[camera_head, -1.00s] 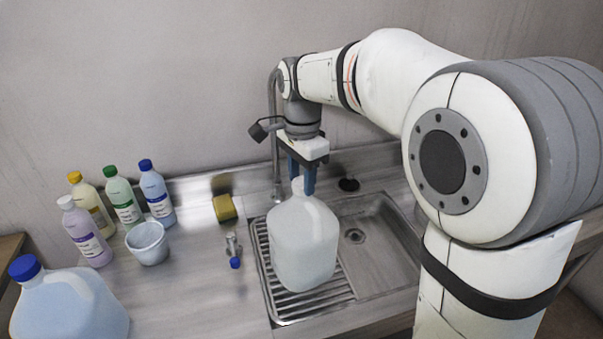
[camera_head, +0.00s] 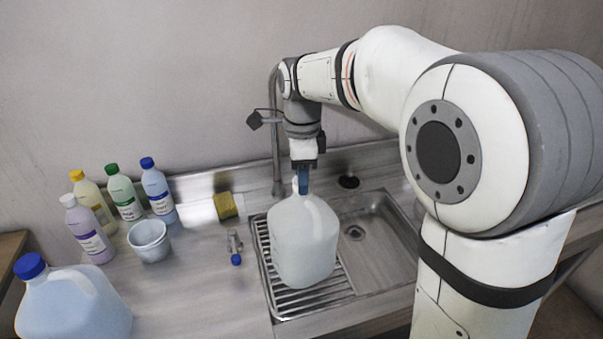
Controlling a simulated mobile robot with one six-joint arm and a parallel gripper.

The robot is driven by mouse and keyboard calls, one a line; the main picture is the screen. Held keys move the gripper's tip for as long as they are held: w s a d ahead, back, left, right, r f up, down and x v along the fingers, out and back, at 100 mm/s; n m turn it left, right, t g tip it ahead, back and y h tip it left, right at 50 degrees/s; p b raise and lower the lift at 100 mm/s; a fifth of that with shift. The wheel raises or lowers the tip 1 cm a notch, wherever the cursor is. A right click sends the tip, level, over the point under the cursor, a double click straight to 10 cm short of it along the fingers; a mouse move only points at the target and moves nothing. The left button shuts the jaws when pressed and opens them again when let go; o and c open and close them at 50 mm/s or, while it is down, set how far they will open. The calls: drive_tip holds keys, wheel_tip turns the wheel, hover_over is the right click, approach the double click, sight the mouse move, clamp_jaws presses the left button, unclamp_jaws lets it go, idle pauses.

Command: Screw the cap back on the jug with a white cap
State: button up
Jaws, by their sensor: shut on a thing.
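The large whitish jug (camera_head: 303,243) stands upright on the ribbed drainboard of the sink. My gripper (camera_head: 301,186) points straight down over the jug's neck, with its blue fingers at the mouth. It is shut on the white cap (camera_head: 295,185), of which only a small part shows beside the fingers. The fingers hide most of the cap and the neck, so I cannot tell how the cap sits on the thread.
A blue-capped jug (camera_head: 72,305) stands at the front left. A tall faucet (camera_head: 276,150) rises behind the jug.

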drive_tip(key=m+p, duration=0.1)
drive_tip(key=m, duration=0.4)
drive_tip(key=shift+f+m, duration=0.1)
drive_tip(key=shift+m, duration=0.2)
drive_tip(key=o, duration=0.7)
drive_tip(key=shift+w, duration=0.1)
drive_tip(key=shift+r, duration=0.2)
drive_tip(key=n, duration=0.4)
drive_tip(key=shift+n+p, duration=0.3)
drive_tip(key=shift+p, duration=0.1)
drive_tip(key=shift+n, duration=0.6)
